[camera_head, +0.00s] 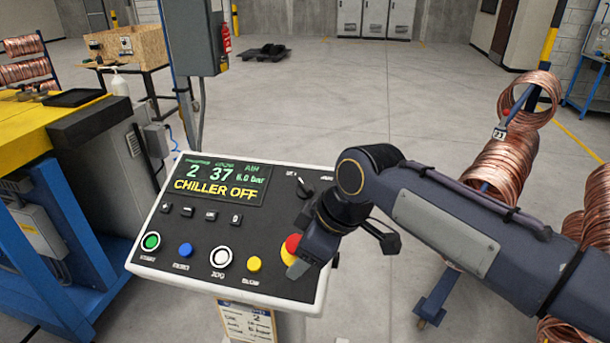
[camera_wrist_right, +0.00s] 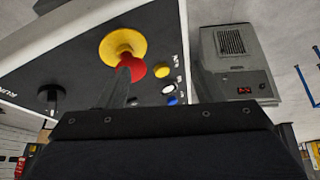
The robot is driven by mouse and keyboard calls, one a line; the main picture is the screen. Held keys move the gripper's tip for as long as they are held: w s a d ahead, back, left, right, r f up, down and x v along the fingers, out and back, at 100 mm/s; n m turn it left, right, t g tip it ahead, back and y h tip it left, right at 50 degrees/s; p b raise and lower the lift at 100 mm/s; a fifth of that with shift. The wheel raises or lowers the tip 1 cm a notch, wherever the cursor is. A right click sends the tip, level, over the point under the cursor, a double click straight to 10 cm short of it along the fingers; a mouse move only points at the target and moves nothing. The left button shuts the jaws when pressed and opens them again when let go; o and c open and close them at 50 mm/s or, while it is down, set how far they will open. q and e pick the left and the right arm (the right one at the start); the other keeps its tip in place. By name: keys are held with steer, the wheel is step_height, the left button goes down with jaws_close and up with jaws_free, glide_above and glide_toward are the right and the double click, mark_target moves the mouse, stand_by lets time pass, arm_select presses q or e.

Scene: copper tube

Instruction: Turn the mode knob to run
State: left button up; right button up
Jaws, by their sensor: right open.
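The mode knob (camera_head: 304,188) is a small dark knob at the upper right of the sloped control panel (camera_head: 198,238), with a light pointer line beside it. In the right wrist view the black knob (camera_wrist_right: 50,96) is at the left, near a "RUN" label. My right gripper (camera_head: 340,250) is over the panel's right edge, below the knob and beside the red emergency stop (camera_head: 292,243). It is open and empty; its fingers also show in the wrist view (camera_wrist_right: 160,90), apart from the knob. The display (camera_head: 215,181) reads "CHILLER OFF". My left gripper is not in view.
The red stop on its yellow base (camera_wrist_right: 123,48) is close to one finger. Green, blue, white and yellow buttons (camera_head: 254,264) line the panel's lower edge. Copper coils (camera_head: 500,165) hang to the right. A yellow-topped workbench (camera_head: 35,118) stands at the left. The floor behind is largely clear.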

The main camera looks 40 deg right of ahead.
mark_target(304, 184)
steer(key=w+d+r+n+g+h, duration=0.2)
steer(key=w+d+r+n, duration=0.75)
steer(key=w+d, duration=0.2)
steer(key=shift+n, duration=0.65)
steer(key=x, duration=0.8)
steer(key=shift+w+f, duration=0.25)
steer(key=shift+w, duration=0.15)
steer(key=c, duration=1)
